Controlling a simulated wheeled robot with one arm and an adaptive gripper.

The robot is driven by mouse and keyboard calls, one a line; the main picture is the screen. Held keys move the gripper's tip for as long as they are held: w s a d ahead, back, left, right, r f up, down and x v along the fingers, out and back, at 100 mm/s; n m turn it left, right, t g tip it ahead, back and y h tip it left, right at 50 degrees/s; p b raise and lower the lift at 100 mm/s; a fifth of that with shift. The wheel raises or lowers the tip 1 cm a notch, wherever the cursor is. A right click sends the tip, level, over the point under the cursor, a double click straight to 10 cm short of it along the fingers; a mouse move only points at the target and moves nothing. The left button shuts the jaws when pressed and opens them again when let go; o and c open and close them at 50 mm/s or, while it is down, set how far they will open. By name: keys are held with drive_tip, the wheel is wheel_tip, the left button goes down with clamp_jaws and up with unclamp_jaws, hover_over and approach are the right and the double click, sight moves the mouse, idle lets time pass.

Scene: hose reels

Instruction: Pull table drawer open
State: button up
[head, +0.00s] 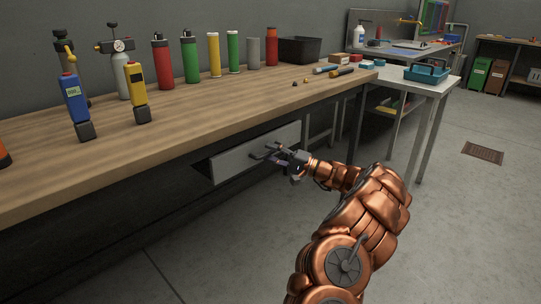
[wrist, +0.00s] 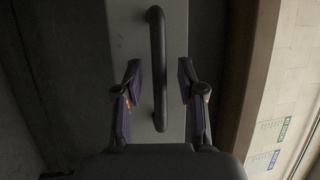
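The table drawer (head: 228,163) has a plain grey front and hangs under the wooden tabletop in the head view. Its dark bar handle (head: 262,153) is near the middle of the front. In the wrist view the handle (wrist: 157,45) runs upright in the picture against the grey drawer front (wrist: 125,35). My gripper (head: 284,157) is at the handle. In the wrist view its two fingers (wrist: 160,72) are apart, one on each side of the handle, with a visible gap on both sides. I cannot tell whether the drawer is fully closed.
The wooden table (head: 180,115) above the drawer bears several cylinders, handheld meters and a black bin (head: 300,49). A lighter table (head: 405,77) with a teal tray (head: 427,74) stands beyond it on the right. The floor (head: 445,220) on the right is clear.

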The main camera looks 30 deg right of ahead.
drive_tip(key=shift+w+a, duration=0.15)
clamp_jaws()
idle(0.7)
